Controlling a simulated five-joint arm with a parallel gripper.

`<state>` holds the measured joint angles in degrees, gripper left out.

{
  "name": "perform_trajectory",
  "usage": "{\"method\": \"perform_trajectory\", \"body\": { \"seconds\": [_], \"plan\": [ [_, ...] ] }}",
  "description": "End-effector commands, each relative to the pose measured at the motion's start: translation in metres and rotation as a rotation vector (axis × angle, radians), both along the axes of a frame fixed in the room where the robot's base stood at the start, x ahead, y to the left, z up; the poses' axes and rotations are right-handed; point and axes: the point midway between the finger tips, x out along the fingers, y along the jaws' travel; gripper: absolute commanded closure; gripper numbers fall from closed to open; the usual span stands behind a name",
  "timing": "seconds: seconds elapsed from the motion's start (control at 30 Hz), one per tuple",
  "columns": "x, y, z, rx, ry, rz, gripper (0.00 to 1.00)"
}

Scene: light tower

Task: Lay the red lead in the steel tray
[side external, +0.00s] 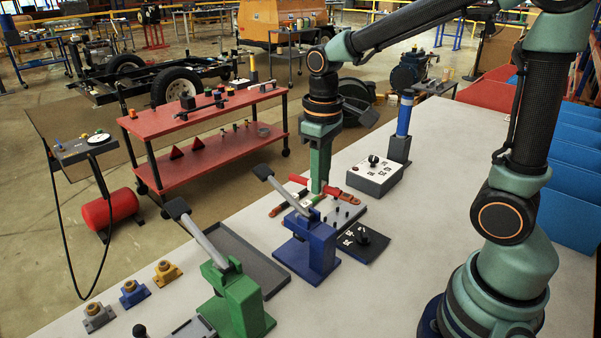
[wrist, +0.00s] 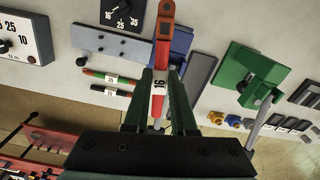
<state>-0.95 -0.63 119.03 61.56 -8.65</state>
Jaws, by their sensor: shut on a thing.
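My gripper (side external: 319,186) is shut on a red lead (side external: 343,195), which runs crosswise through the jaws. In the wrist view the red lead (wrist: 164,50) bears a white band marked 16 and passes between the fingers of my gripper (wrist: 160,92). It looks raised above the bench, though the exact height is unclear. The steel tray (side external: 232,248) is a long, shallow grey tray on the bench, between the green and blue lever devices. A part of what looks like the tray shows in the wrist view (wrist: 200,72). No lead shows in its visible part.
A blue lever device (side external: 316,240) stands between the held lead and the tray; a green one (side external: 236,300) stands at the tray's near side. Other leads (wrist: 105,82) lie by a grey pegged plate (wrist: 120,42). A dial box (side external: 376,175) stands behind.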

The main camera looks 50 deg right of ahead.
Motion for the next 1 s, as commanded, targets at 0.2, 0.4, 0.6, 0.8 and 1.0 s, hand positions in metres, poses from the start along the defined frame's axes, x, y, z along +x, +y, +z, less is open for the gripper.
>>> {"method": "perform_trajectory", "body": {
  "seconds": [0.2,0.4,0.6,0.8,1.0],
  "plan": [
    [0.015,0.015,0.005,0.000,0.000,0.399,1.00],
    [0.029,0.029,0.010,0.000,0.000,0.793,1.00],
    [0.041,0.045,0.013,0.000,0.001,1.187,1.00],
    [0.052,0.061,0.017,-0.001,0.000,1.583,1.00],
    [0.063,0.079,0.020,-0.001,0.000,1.977,1.00]
  ]
}}
